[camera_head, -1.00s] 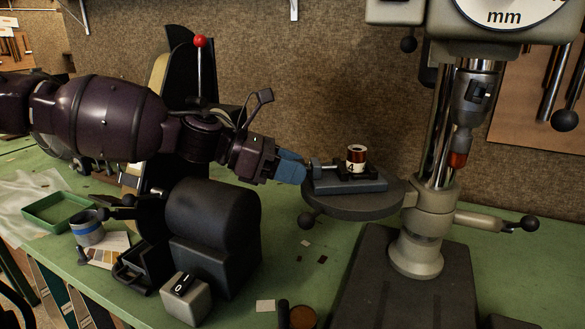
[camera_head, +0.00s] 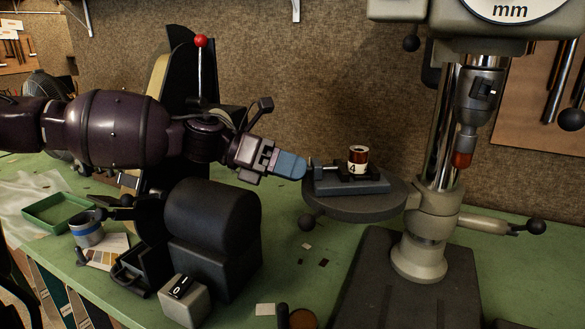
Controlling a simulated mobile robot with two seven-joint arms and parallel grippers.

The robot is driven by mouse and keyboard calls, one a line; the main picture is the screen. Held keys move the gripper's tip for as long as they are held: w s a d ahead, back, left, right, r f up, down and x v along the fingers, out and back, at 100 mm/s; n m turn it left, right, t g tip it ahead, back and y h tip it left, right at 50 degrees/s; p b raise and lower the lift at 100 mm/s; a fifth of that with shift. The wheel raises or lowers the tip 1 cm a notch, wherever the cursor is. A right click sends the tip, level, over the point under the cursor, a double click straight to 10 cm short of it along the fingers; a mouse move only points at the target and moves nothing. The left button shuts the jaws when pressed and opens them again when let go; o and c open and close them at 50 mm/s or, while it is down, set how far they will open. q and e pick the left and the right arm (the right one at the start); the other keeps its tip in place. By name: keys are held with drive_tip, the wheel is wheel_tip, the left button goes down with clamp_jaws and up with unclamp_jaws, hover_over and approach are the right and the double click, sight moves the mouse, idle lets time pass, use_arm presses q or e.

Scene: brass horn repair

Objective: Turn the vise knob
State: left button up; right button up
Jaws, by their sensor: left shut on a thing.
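The small dark vise (camera_head: 352,184) sits on the round table of the drill press. It holds a short brass-and-white cylinder (camera_head: 358,160) marked 4, standing upright in its jaws. The vise's screw end with its knob faces left, towards my left gripper (camera_head: 298,168). My left gripper, with blue fingers, is shut at that end, and its fingers hide most of the knob. My right gripper does not show.
The drill press (camera_head: 420,250) stands at right, its chuck (camera_head: 480,95) above and right of the vise. A black motor housing (camera_head: 213,235), a switch box (camera_head: 186,300) and a green tray (camera_head: 58,212) are on the green bench.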

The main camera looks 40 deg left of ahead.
use_arm(q)
drive_tip(key=o, duration=0.9)
drive_tip(key=shift+r, duration=0.15)
drive_tip(key=shift+r+p, duration=1.2)
drive_tip(key=shift+r, duration=8.65)
